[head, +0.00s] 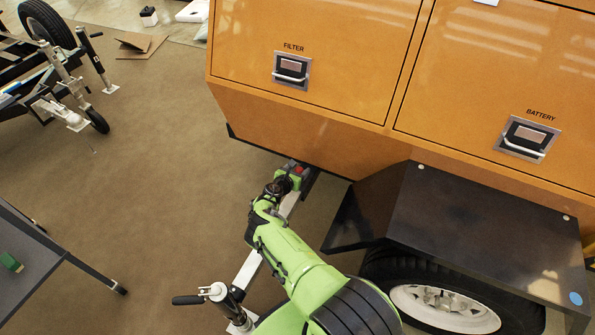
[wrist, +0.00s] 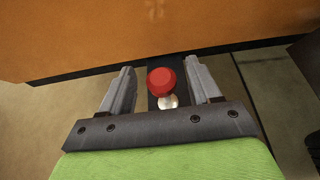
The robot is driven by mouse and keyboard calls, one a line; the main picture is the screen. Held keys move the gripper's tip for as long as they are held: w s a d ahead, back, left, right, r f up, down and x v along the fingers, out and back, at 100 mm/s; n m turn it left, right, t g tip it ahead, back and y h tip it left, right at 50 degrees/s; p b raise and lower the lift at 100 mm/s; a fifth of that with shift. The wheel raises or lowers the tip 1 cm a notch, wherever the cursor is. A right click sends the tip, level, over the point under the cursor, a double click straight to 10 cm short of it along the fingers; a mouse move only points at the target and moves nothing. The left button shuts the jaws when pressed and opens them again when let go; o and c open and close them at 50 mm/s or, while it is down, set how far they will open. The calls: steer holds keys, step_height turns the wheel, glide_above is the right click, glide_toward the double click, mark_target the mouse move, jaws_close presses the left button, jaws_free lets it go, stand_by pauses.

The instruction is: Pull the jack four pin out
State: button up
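A red round knob on a short pale stem, which looks like the jack pin, shows in the wrist view (wrist: 162,82) against a dark bar. My gripper (wrist: 158,66) is open, with one grey finger on each side of the knob. Gaps show between the knob and both fingers, so I see no contact. In the head view my gripper (head: 286,180) is low under the orange cabinet's edge, beside a small red part (head: 293,167). My green arm partly hides the spot, and I cannot tell which pin this is.
The orange cabinet (head: 300,125) with filter and battery doors overhangs the spot. A black fender (head: 460,225) and wheel (head: 445,305) stand at right. A jack with a handle (head: 205,297) is at lower left of my arm. A dark table (head: 30,270) stands at left; brown floor between is clear.

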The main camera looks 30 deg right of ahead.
steer(key=p+v, duration=0.8)
steer(key=v, duration=0.7)
steer(key=shift+s+a+r, duration=0.15)
steer(key=shift+s+a, duration=0.05)
